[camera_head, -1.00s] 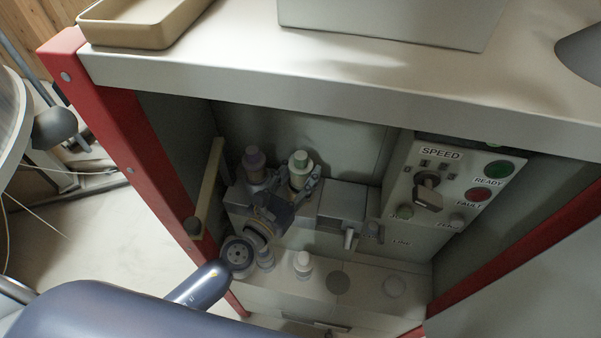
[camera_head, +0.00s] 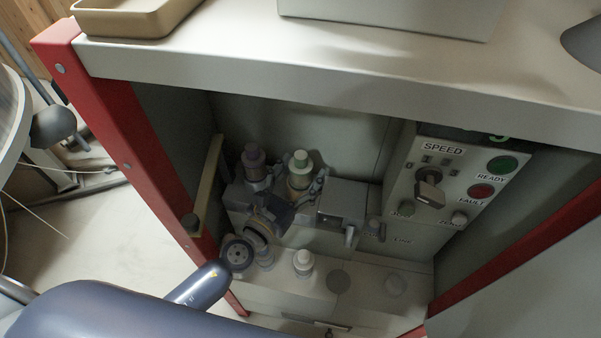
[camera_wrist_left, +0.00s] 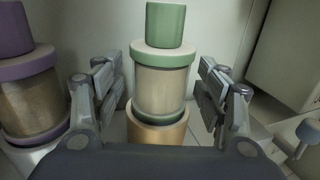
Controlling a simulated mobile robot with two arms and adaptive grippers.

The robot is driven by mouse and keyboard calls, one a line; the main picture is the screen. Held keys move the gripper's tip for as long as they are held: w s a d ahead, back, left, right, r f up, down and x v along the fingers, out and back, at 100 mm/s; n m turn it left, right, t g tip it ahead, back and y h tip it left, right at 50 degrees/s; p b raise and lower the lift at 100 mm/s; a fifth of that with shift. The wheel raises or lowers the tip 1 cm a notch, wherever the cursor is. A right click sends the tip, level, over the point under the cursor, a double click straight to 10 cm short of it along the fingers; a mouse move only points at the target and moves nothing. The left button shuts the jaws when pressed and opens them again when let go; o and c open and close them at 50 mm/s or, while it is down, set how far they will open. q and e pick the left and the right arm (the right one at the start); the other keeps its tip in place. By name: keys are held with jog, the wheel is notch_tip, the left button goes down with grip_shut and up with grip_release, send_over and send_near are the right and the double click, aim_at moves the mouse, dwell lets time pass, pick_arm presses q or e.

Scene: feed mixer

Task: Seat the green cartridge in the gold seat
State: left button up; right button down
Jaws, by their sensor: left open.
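The green cartridge (camera_head: 300,168) stands upright at the back of the cabinet's shelf. In the left wrist view the green cartridge (camera_wrist_left: 162,85) has a green cap, a green collar, a pale body and a dark green lower ring. Its lower end is at the mouth of the gold seat (camera_wrist_left: 157,135); how deep it sits I cannot tell. My left gripper (camera_head: 292,197) is open, and in the left wrist view its fingers (camera_wrist_left: 160,88) are on either side of the cartridge with gaps. The seat is hard to make out in the head view. My right gripper is not in view.
A purple cartridge (camera_head: 254,162) stands just left of the green one. A grey block (camera_head: 343,203) with a lever is to the right, then the SPEED control panel (camera_head: 450,180). A white knob (camera_head: 303,262) is in front. The countertop edge (camera_head: 330,75) overhangs the cabinet.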

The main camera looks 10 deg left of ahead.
pick_arm(q)
jog(key=shift+s, duration=0.1)
jog(key=v, duration=1.2)
